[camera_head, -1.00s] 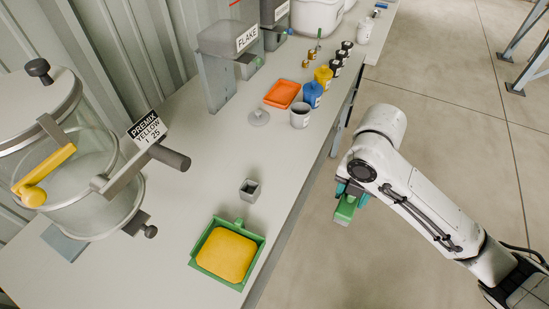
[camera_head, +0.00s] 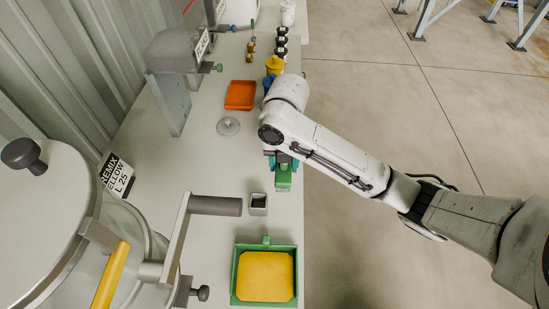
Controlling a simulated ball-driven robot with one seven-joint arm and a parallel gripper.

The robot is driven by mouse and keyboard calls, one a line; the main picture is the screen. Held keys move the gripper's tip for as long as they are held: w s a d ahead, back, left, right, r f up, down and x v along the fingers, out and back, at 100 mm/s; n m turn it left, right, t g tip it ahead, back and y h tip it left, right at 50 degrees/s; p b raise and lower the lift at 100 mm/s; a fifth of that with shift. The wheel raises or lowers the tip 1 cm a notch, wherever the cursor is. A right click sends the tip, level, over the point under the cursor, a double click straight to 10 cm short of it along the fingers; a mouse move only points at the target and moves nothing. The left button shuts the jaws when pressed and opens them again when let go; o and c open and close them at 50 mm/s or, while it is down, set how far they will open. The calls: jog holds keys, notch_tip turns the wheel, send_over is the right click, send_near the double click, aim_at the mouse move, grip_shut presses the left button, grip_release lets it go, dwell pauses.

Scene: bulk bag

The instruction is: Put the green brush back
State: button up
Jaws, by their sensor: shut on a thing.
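My gripper (camera_head: 282,162), with teal fingers, is shut on the green brush (camera_head: 283,181). It holds the brush at the right edge of the bench, just beyond and right of a small grey square holder (camera_head: 258,204). The holder is open at the top and looks dark and empty inside. The brush and holder appear apart. My arm link hides much of the gripper from above. A green dustpan (camera_head: 234,283) filled with yellow material lies on the bench in front of the holder.
A clear vessel with a grey lid (camera_head: 45,215) and a projecting grey handle (camera_head: 215,206) stands at the left. An orange tray (camera_head: 240,95), a grey disc (camera_head: 228,126), a yellow-capped bottle (camera_head: 275,65) and dark-capped jars (camera_head: 281,41) are farther along the bench. Open floor lies right.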

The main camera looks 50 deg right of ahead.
jog(key=w+d+f, duration=0.1)
jog(key=w+d, duration=0.1)
jog(key=shift+w+f, duration=0.3)
jog(key=shift+f, duration=0.1)
jog(key=shift+w+d, duration=0.5)
jog(key=shift+w, duration=0.05)
jog(key=shift+w+d+f, duration=0.15)
jog(key=shift+f, duration=0.05)
jog(key=w+d+f+b, duration=0.1)
jog(key=b, duration=0.1)
jog(key=d+f+b, duration=0.1)
jog(key=f+b, duration=0.1)
jog(key=w+d+f+b, duration=0.1)
jog(key=f+b, duration=0.1)
jog(key=shift+w+f, duration=0.1)
jog(key=shift+w, duration=0.2)
jog(key=shift+w+d+p, duration=0.2)
jog(key=shift+d+p, duration=0.05)
jog(key=shift+p, duration=0.2)
jog(key=shift+w+d+f, duration=0.25)
jog(key=shift+f, duration=0.2)
jog(key=shift+w+d+f, duration=0.1)
jog(key=shift+f, duration=1.6)
